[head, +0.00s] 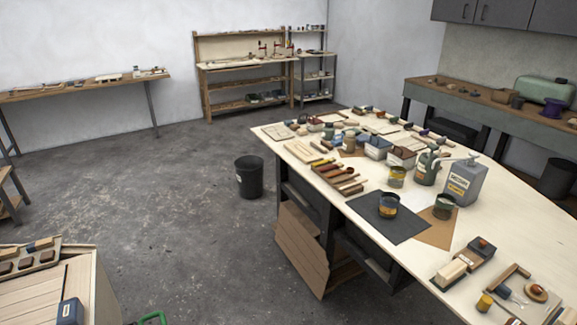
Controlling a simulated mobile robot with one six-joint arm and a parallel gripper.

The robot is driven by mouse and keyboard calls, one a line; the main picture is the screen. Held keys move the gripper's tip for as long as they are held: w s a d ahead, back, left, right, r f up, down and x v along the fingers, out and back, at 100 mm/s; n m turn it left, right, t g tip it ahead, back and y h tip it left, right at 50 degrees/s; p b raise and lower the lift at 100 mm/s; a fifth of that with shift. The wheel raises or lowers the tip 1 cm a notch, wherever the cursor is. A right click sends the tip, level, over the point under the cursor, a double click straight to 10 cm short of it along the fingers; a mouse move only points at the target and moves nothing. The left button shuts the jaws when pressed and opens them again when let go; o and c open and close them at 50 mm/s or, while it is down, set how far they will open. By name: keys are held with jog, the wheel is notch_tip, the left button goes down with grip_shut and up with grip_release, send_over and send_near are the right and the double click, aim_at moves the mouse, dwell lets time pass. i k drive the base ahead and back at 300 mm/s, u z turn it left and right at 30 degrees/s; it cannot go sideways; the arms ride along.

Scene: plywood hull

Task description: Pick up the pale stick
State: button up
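Several pale wooden pieces lie on the large workbench (524,225) at the right, and I cannot tell for sure which one is the pale stick. One slim, pale yellowish stick (322,162) lies flat near the bench's left edge, just behind a wooden rack of dark and red pieces (338,179). Another short pale stick (317,147) lies a little farther back. A thicker pale block (449,272) sits near the front edge. My gripper is not in view.
Cans, bottles and a grey jug (465,183) crowd the bench's middle. A dark mat (372,218) lies near its left edge. A black bucket (249,177) stands on the floor. A plank-sided unit (60,290) is front left.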

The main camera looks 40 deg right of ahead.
aim_at(365, 179)
jog(key=k, duration=1.3)
jog(key=z, duration=0.4)
jog(key=i, duration=0.5)
jog(key=z, duration=0.75)
jog(key=i, duration=1.05)
jog(key=z, duration=0.2)
